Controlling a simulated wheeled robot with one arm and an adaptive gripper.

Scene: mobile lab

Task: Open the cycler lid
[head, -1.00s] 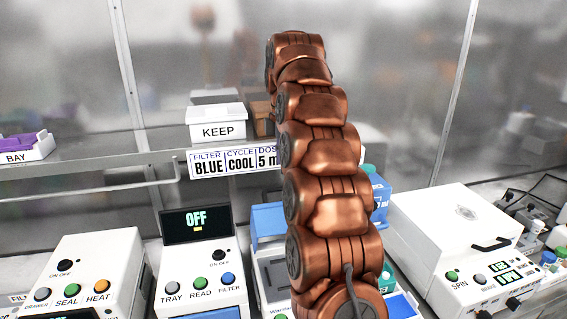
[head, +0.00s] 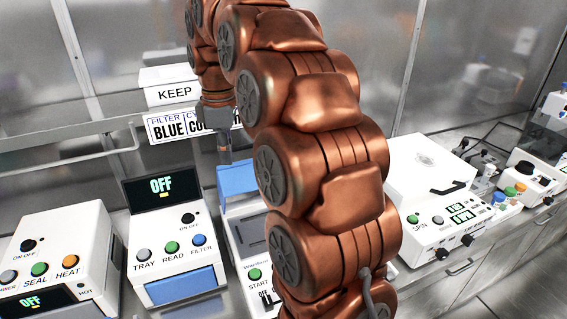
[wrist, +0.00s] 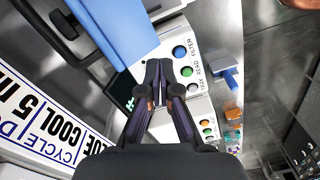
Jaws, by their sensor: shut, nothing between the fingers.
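The machine that I take for the cycler (head: 254,273) is a white unit with a green START button, in the middle of the bench in the head view. A blue panel (head: 237,179), likely its lid, stands at its back; my arm hides part of the machine, so the lid's exact angle is unclear. A large blue panel (wrist: 122,28) fills the upper left of the wrist view, close to the fingers. My gripper (wrist: 158,68) is shut and empty, its tips pointing toward the bench machines. In the head view, my gripper (head: 225,153) hangs just above and behind the blue panel.
A reader (head: 172,255) with TRAY, READ and FILTER buttons stands left of the cycler, a sealer (head: 62,260) further left. A SPIN machine (head: 430,190) stands right. A shelf rail (head: 70,160) with a sign (head: 170,127) and KEEP box (head: 172,88) runs behind.

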